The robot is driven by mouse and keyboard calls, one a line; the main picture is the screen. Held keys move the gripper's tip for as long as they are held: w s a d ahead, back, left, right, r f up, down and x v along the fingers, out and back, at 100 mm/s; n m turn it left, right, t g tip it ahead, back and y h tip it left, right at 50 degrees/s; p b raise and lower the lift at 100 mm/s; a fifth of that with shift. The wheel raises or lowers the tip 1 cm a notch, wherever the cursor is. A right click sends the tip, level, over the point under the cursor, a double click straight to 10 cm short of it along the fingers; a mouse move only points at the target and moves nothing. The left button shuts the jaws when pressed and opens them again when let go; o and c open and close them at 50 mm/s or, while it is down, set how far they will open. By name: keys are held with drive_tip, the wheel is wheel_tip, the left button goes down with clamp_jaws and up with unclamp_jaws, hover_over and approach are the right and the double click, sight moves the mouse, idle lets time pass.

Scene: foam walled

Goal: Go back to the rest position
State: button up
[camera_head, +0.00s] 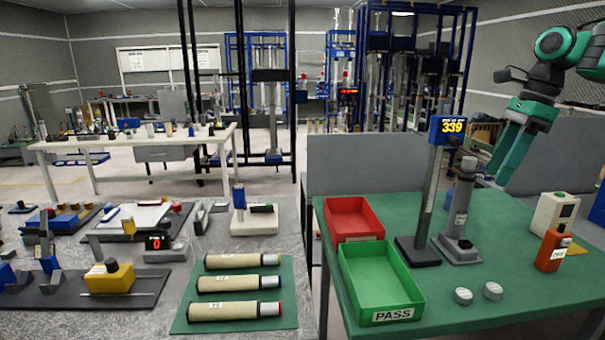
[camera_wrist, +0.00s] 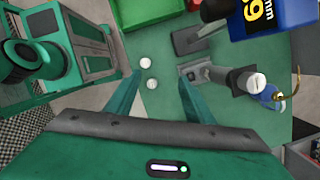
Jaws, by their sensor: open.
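My gripper (camera_head: 503,170) is raised at the right in the head view, above the green table (camera_head: 400,215) and behind the grey post stand. In the wrist view my gripper (camera_wrist: 160,79) shows two green fingers spread wide apart with nothing between them. Its fingers point down toward the green tabletop. Two small pale discs (camera_head: 463,296) (camera_head: 493,290) lie on the table's front part. In the wrist view they show near the left fingertip, below it and not touching as far as I can tell.
A display stand (camera_head: 424,210) reading 339 and a grey post stand (camera_head: 459,220) rise close to my gripper. A red tray (camera_head: 352,238) and green PASS tray (camera_head: 346,262) sit left. An orange device (camera_head: 552,250) and white box (camera_head: 556,210) stand right. The table's front right is clear.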

drive_tip(key=s+a+f+n+g+h, duration=0.1)
drive_tip(key=s+a+f+n+h, duration=0.1)
drive_tip(key=s+a+f+n, duration=0.5)
drive_tip(key=s+d+f+n, duration=0.2)
drive_tip(key=s+f+n, duration=0.2)
drive_tip(key=s+f, duration=0.3)
drive_tip(key=s+d+f+n, duration=0.1)
drive_tip(key=s+f+n, duration=0.3)
drive_tip(key=s, duration=1.3)
wheel_tip(320, 180, down, 4)
drive_tip(key=shift+s+d+f+n+h, duration=0.1)
drive_tip(key=shift+s+d+n+h, duration=0.2)
drive_tip(key=shift+s+d, duration=0.1)
